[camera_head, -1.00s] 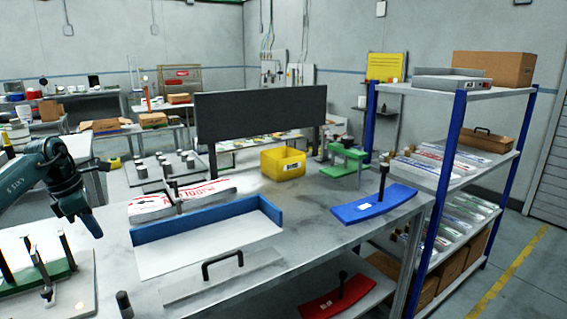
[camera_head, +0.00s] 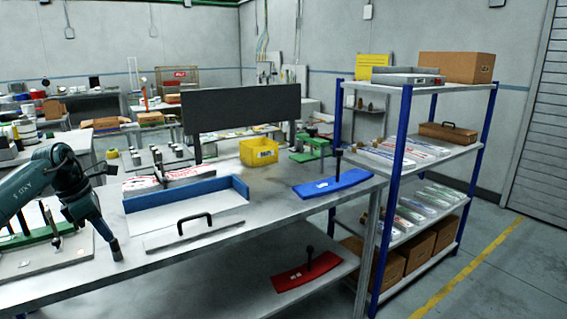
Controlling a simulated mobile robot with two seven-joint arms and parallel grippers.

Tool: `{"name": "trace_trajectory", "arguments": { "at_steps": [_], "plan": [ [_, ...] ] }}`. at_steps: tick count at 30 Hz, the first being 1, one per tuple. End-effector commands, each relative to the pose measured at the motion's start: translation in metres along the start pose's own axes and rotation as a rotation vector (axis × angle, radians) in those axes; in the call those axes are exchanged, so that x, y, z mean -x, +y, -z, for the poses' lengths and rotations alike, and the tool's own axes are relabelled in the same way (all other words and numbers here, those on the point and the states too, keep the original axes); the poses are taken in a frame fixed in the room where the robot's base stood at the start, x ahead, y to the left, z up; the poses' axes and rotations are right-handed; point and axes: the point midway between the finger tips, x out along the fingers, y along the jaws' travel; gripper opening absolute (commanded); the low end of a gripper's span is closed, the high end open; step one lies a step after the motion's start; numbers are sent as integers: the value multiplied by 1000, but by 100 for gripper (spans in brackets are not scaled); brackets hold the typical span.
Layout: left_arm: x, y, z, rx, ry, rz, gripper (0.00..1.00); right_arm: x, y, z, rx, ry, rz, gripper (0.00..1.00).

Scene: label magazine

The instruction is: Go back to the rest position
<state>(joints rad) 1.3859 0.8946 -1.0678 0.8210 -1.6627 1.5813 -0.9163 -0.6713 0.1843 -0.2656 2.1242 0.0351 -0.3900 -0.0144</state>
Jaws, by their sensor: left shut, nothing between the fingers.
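My left arm comes in from the left edge, and its gripper (camera_head: 116,250) hangs fingers down over the left part of the grey workbench (camera_head: 250,222). The gripper is shut and empty. My right gripper is out of the picture.
A metal plate with a black handle (camera_head: 195,229), a yellow bin (camera_head: 258,152) and a blue curved piece (camera_head: 332,184) are on the bench. A red curved piece (camera_head: 306,272) lies on its lower shelf. A blue-posted rack (camera_head: 397,165) stands right. Floor beyond it is clear.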

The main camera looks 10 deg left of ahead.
Motion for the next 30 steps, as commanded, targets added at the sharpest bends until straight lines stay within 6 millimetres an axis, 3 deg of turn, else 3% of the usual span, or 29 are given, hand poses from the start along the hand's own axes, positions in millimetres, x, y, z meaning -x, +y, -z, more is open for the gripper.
{"name": "trace_trajectory", "arguments": {
  "at_steps": [1,5,8,12,15,18,23,26,30],
  "plan": [
    [-26,-16,-20,-21,-39,37,0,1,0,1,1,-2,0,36],
    [-75,-52,-64,-21,-173,116,0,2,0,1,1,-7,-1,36],
    [-115,-93,-98,11,-297,209,0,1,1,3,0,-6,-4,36],
    [-163,-173,-147,145,-513,406,0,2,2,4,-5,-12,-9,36],
    [-184,-237,-175,339,-677,592,0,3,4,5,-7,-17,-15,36],
    [-190,-287,-192,598,-809,778,0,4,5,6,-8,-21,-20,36],
    [-191,-334,-190,1129,-939,1048,0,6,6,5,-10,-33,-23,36],
    [-196,-349,-172,1513,-961,1180,0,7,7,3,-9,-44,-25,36],
    [-211,-362,-123,2102,-916,1299,0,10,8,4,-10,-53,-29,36]
  ]
}}
